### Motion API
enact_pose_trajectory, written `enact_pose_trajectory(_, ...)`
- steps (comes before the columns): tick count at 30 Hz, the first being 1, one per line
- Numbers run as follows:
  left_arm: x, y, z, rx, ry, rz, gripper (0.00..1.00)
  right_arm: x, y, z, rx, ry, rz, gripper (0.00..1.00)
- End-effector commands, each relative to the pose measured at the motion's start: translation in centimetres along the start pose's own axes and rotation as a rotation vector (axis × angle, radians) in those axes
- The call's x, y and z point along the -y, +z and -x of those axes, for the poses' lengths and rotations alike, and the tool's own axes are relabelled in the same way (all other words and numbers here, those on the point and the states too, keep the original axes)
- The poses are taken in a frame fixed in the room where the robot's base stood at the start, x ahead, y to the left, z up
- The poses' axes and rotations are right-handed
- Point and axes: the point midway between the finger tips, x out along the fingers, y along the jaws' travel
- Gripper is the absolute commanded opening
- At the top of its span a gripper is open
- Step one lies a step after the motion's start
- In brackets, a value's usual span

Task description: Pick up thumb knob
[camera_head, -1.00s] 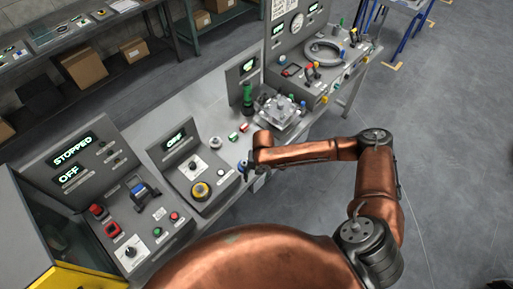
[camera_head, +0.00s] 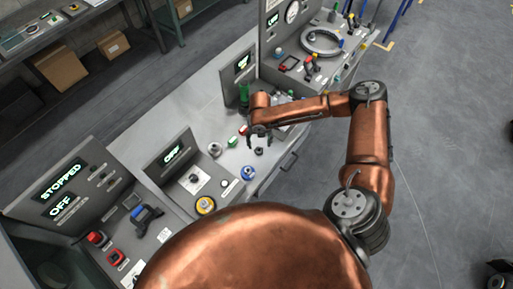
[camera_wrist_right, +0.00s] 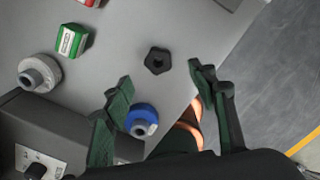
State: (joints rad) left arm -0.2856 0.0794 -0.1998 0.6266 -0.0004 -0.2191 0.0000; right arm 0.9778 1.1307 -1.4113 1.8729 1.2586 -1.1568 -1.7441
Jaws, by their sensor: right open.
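A small black lobed knob (camera_wrist_right: 157,60), which looks like the thumb knob, lies on the grey bench in the right wrist view, with a hole in its middle. In the head view the knob (camera_head: 259,151) is a small dark spot just below my right gripper (camera_head: 259,138). In the wrist view my right gripper (camera_wrist_right: 160,79) is open and empty, its dark green fingers spread, with the knob beyond and between the tips. The knob appears apart from both fingers. My left gripper is out of view.
A blue ringed part (camera_wrist_right: 142,120) lies near the left finger. A grey ringed part (camera_wrist_right: 40,73) and a green block (camera_wrist_right: 73,41) are to the left. The panel box (camera_head: 193,181) stands on the left; the bench edge is close on the right.

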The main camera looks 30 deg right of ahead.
Motion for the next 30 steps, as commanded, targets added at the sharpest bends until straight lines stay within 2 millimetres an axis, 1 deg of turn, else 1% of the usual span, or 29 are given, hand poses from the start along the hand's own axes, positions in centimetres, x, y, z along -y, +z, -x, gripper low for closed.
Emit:
enact_pose_trajectory(1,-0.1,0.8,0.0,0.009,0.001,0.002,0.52,0.0,0.0,-0.6,-0.001,0.0,0.0,0.52)
enact_pose_trajectory(6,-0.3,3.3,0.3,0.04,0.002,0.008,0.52,-0.1,0.1,-2.4,-0.002,0.0,-0.001,0.52)
enact_pose_trajectory(9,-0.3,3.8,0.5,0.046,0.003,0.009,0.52,-0.2,0.4,-4.0,-0.001,-0.001,-0.001,0.52)
enact_pose_trajectory(12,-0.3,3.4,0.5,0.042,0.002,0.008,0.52,-0.2,0.4,-5.3,-0.001,0.0,0.0,0.52)
enact_pose_trajectory(15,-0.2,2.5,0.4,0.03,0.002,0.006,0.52,-0.2,0.5,-6.2,0.0,0.0,-0.001,0.52)
enact_pose_trajectory(19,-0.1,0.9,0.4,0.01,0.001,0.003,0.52,-0.2,0.5,-6.4,0.0,0.0,0.0,0.52)
enact_pose_trajectory(23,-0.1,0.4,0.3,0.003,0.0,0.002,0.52,-0.2,0.5,-6.4,0.0,0.0,0.0,0.52)
enact_pose_trajectory(30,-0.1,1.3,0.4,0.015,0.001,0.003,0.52,-0.2,0.5,-6.4,0.0,0.0,0.0,0.36)
